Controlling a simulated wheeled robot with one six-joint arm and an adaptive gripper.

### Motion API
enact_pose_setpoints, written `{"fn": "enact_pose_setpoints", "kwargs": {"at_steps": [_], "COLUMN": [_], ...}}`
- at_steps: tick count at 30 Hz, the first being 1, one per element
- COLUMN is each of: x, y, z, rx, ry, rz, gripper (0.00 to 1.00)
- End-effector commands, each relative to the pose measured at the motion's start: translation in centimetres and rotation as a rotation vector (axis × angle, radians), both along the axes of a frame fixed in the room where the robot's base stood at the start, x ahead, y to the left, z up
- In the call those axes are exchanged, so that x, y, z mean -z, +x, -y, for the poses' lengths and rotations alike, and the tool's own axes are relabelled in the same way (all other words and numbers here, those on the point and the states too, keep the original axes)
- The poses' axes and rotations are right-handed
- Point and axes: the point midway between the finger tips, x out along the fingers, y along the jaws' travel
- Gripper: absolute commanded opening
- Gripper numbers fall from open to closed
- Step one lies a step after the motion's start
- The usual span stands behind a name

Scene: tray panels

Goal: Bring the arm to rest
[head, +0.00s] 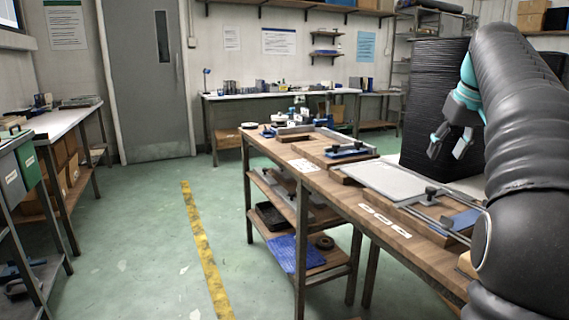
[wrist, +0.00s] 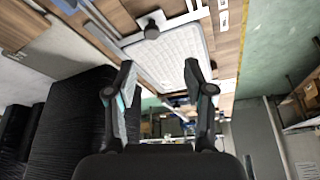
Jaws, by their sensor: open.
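My gripper (head: 450,146) hangs at the right of the head view, above and behind the wooden workbench (head: 318,180). Its two fingers are apart with nothing between them. In the wrist view my gripper (wrist: 160,80) shows both fingers spread, with a pale tray panel (wrist: 168,58) seen beyond them. In the head view the same pale panel (head: 385,180) lies flat on the bench, apart from the gripper. My arm (head: 525,120) is raised and bent along the right edge.
A clamp fixture with a blue part (head: 460,222) is at the bench's near end; another fixture (head: 345,151) is farther along. Green floor (head: 150,240) is open to the left.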

Motion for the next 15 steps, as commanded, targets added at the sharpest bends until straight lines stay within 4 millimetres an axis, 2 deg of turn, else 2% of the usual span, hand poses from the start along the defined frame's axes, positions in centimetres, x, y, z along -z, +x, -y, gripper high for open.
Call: {"fn": "enact_pose_setpoints", "kwargs": {"at_steps": [4, 8, 15], "x": [0.7, 2.3, 6.9], "y": [-1.7, -3.9, -9.4], "z": [-4.5, -8.8, -15.7], "rx": [-0.003, -0.001, -0.005], "ry": [-0.002, -0.003, -0.008], "rz": [0.008, 0.016, 0.036], "gripper": [0.53, 0.53, 0.53]}}
